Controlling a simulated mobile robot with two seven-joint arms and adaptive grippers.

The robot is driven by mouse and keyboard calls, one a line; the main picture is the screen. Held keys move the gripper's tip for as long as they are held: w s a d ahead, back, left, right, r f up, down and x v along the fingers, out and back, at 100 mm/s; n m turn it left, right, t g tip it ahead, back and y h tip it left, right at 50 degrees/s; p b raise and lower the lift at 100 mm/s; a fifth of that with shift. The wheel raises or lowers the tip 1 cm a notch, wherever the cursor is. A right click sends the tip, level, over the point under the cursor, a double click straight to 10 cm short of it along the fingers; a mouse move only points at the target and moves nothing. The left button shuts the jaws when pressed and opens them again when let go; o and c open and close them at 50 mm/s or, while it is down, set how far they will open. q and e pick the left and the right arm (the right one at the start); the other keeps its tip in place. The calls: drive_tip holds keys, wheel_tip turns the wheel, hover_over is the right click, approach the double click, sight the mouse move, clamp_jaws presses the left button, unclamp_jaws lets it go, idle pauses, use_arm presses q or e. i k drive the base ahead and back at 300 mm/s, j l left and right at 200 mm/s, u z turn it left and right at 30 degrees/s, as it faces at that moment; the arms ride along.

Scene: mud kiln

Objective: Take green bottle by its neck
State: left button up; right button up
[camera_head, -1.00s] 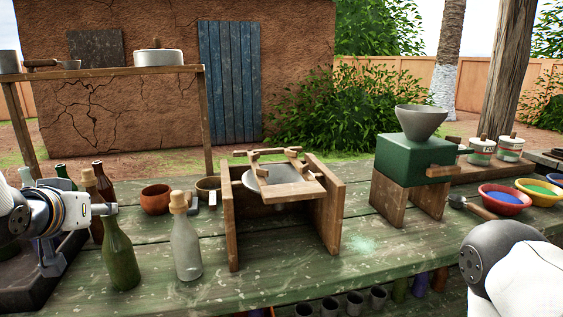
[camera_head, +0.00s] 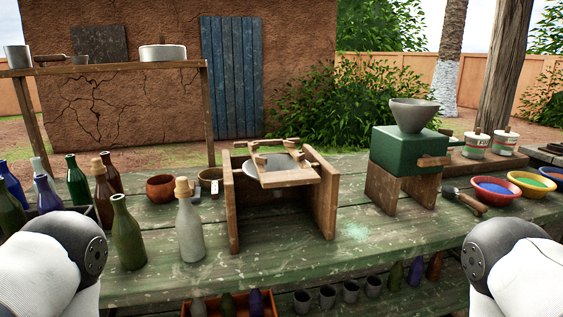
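An olive-green bottle (camera_head: 128,238) stands upright and uncorked on the green wooden table, at the left front, with its narrow neck bare and nothing touching it. A darker green bottle (camera_head: 77,183) stands farther back, and another green bottle (camera_head: 10,212) is at the left edge. My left arm shows only as a white rounded link at the lower left, and my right arm as a similar link at the lower right. Neither gripper is in view.
A corked grey glass bottle (camera_head: 190,228) stands just right of the olive-green bottle, and a corked brown bottle (camera_head: 103,195) stands behind it. A wooden frame (camera_head: 328,195) and a green hopper box (camera_head: 405,152) are farther right. Bare tabletop lies in front of the frame.

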sight(126, 233)
drive_tip(key=u, duration=1.05)
